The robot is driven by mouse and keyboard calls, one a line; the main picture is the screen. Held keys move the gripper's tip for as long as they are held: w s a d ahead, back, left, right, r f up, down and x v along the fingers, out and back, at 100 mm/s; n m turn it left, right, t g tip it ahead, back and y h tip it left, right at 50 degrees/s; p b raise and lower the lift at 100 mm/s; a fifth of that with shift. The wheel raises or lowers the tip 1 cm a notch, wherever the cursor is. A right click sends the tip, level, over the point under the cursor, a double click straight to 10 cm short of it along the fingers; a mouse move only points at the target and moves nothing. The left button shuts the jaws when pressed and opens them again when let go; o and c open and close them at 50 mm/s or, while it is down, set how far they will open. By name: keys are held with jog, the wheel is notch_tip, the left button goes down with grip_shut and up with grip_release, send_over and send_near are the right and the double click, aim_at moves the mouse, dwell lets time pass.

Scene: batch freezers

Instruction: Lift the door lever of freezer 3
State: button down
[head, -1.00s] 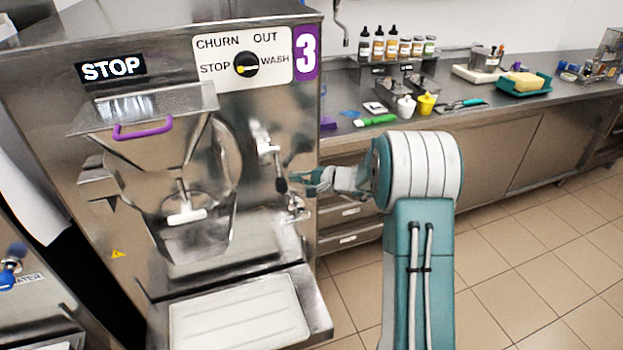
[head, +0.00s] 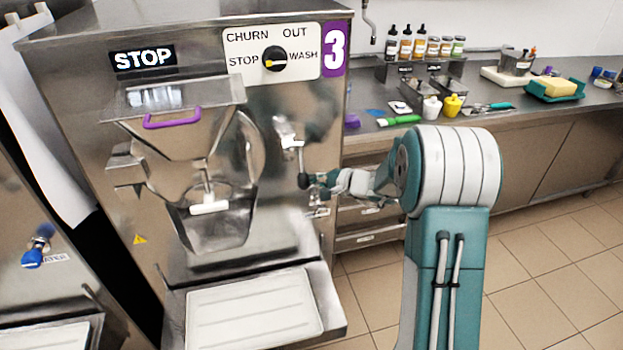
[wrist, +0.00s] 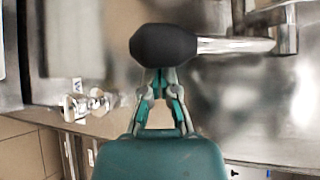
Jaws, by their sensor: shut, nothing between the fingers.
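Freezer 3 (head: 95,100) is a steel machine with a purple "3" label at its top right. Its door lever (head: 299,158) is a metal rod on the front, to the right of the round door, pointing down to a black knob (head: 303,181). My gripper (head: 313,180) is shut and empty, just right of the knob in the head view. In the wrist view the knob (wrist: 163,45) and rod (wrist: 235,45) lie directly beyond my gripper's closed fingertips (wrist: 159,76). The knob partly covers the tips there, and I cannot tell whether they touch.
A steel hopper with a purple handle (head: 172,118) sits left of the lever. A white drip tray (head: 255,305) lies below the door. A counter (head: 480,110) with bottles and tools stands behind my arm. The tiled floor (head: 540,260) at right is clear.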

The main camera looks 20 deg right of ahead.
jog(key=shift+s+r+m+g+h, duration=0.3)
jog(key=shift+s+m+g, duration=0.1)
jog(key=shift+s, duration=0.15)
jog(key=s+r+m+g+h, duration=0.1)
jog(key=s+r+m+g, duration=0.4)
jog(key=r+g, duration=0.4)
jog(key=shift+s+r, duration=0.3)
jog(key=shift+r, duration=0.1)
dwell(0.6)
jog(key=shift+w, duration=0.1)
jog(key=shift+w+f, duration=0.25)
jog(key=shift+w, duration=0.4)
